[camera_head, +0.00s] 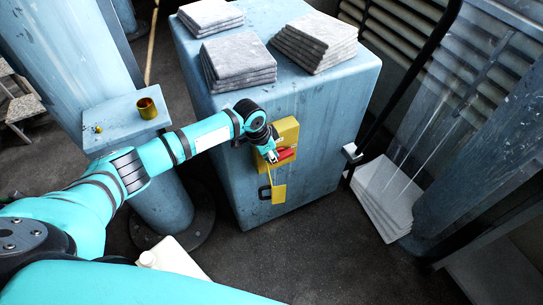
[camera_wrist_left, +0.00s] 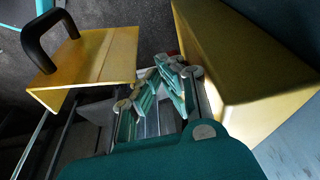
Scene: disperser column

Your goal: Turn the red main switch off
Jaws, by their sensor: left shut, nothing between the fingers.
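The red main switch (camera_head: 286,154) shows as a small red handle at the lower front of a yellow box (camera_head: 287,131) on the blue-grey cabinet. My left gripper (camera_head: 273,157) is right beside the red handle, at its left; I cannot tell whether they touch. In the left wrist view its fingers (camera_wrist_left: 166,72) are together with nothing between them. A yellow plate (camera_head: 279,193) with a black handle (camera_wrist_left: 48,40) hangs below the box. My right gripper is not in view.
The blue-grey cabinet (camera_head: 322,178) carries several stacks of grey slabs (camera_head: 238,60). A brass cup (camera_head: 147,108) stands on a blue pedestal at the left. White sheets (camera_head: 386,196) lean at the right. A white container (camera_head: 172,257) is on the floor.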

